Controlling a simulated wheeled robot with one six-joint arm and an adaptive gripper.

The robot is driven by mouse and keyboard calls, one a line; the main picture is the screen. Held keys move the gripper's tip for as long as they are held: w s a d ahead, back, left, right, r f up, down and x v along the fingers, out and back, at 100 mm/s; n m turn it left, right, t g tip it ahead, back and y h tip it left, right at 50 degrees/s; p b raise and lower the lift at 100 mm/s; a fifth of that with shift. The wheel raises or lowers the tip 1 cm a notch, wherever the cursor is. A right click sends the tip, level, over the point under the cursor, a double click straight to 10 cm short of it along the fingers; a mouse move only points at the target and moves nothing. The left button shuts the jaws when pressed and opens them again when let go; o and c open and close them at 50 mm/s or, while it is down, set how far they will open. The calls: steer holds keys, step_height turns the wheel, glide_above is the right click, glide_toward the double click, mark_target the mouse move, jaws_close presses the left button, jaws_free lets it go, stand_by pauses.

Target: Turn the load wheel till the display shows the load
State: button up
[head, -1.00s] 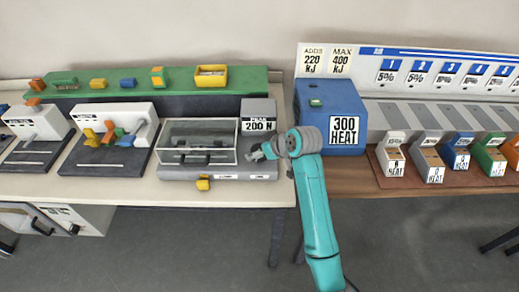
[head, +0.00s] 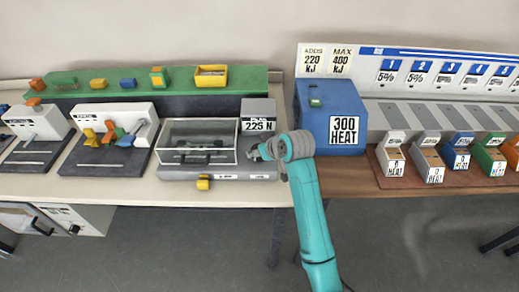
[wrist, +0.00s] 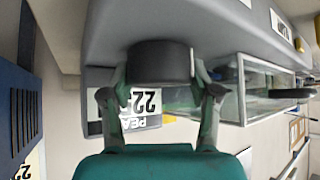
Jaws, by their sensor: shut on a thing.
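The load wheel (wrist: 158,60) is a dark round knob on the grey press, seen large in the wrist view. My gripper (wrist: 161,80) is shut on it, one finger on each side. In the head view my gripper (head: 257,152) is at the right end of the press (head: 218,173), and the wheel is mostly hidden there by it. The display (head: 258,124) stands at the back right of the press and reads 225 N in the head view. In the wrist view the display (wrist: 145,103) is turned over and partly hidden behind a finger.
A blue box (head: 318,120) labelled 300 HEAT stands close to the right. Several labelled bins line the right table.

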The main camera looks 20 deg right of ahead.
stand_by(0.3)
steer(key=o, duration=1.2)
steer(key=shift+c, duration=0.2)
steer(key=v, duration=1.2)
